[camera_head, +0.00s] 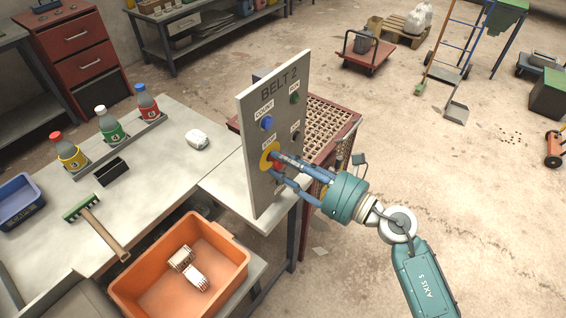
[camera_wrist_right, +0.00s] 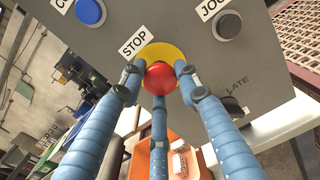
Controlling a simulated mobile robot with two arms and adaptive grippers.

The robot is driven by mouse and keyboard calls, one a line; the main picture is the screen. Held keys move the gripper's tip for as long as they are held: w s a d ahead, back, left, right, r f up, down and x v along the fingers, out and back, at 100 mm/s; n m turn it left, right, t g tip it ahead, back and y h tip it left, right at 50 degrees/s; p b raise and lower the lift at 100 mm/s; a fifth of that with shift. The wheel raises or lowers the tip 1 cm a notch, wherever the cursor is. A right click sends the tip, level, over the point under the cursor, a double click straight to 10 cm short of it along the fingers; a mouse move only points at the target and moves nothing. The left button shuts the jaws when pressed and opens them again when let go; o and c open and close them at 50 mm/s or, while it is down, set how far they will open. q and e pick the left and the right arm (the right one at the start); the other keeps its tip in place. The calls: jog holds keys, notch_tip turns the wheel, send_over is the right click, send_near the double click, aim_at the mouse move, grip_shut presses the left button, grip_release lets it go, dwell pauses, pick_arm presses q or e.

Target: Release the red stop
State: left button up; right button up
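The red stop (camera_wrist_right: 160,78) is a round red knob on a yellow disc, under the label STOP on the upright grey BELT 2 panel (camera_head: 262,190). My right gripper (camera_head: 277,166) reaches the panel from the right. In the right wrist view its blue fingers (camera_wrist_right: 159,80) surround the red knob on left, right and below, bent inward with their tips against its edge. My left gripper is not in view.
A blue COUNT button (camera_head: 266,123), a green RUN button (camera_head: 294,97) and a dark button (camera_head: 295,137) share the panel. The bench holds bottles (camera_head: 111,124), a brush (camera_head: 95,225) and a blue bin (camera_head: 18,203). An orange crate (camera_head: 240,262) stands below.

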jog(key=o, duration=0.4)
jog(key=shift+d, duration=0.15)
jog(key=shift+c, duration=0.2)
jog(key=shift+s+d, duration=0.15)
jog(key=v, duration=1.2)
